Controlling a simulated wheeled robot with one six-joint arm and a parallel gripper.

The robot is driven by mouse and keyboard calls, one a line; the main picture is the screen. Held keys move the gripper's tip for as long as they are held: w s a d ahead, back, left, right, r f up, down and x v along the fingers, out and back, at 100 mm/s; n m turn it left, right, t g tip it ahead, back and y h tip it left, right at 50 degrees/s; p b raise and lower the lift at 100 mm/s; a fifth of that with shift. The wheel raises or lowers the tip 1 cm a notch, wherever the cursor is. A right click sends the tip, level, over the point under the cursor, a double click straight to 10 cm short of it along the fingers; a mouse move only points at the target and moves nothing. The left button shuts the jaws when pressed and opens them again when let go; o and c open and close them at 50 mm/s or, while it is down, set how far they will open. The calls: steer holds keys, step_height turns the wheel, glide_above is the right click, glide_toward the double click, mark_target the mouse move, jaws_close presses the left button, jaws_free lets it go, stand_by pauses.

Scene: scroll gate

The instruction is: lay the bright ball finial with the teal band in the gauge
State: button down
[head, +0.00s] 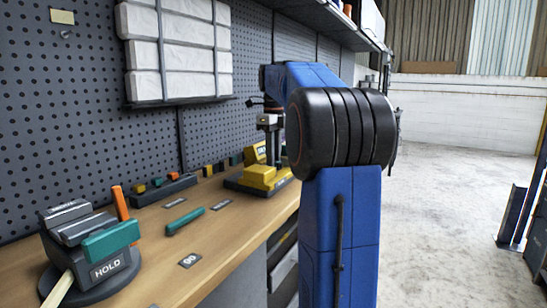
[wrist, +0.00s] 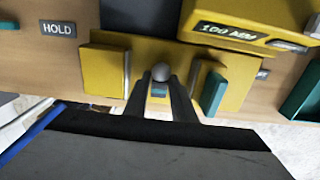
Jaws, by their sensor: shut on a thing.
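My gripper (wrist: 162,84) is shut on a ball finial in the wrist view. The finial's round grey ball (wrist: 161,72) shows between the fingertips, with a teal band (wrist: 158,89) below it in the picture. The yellow gauge (wrist: 145,52) lies beneath, and the finial shows between its two upright blocks. I cannot tell whether the finial touches the gauge. A teal piece (wrist: 213,92) sits by the right block, and a "100 MM" sign is behind. In the head view the gauge (head: 262,177) is on the bench, partly hidden by my arm; the finial cannot be made out there.
A dark fixture marked HOLD (head: 108,268) with a teal block stands at the near left of the bench (head: 215,245). A teal bar (head: 185,221) and small label plates lie mid-bench. A rack (head: 163,190) of coloured pieces stands by the pegboard. A teal-sided tray (wrist: 302,92) is right of the gauge.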

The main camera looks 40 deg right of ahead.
steer(key=shift+f, duration=0.3)
steer(key=c, duration=1.4)
jaws_free()
step_height(320, 180, up, 12)
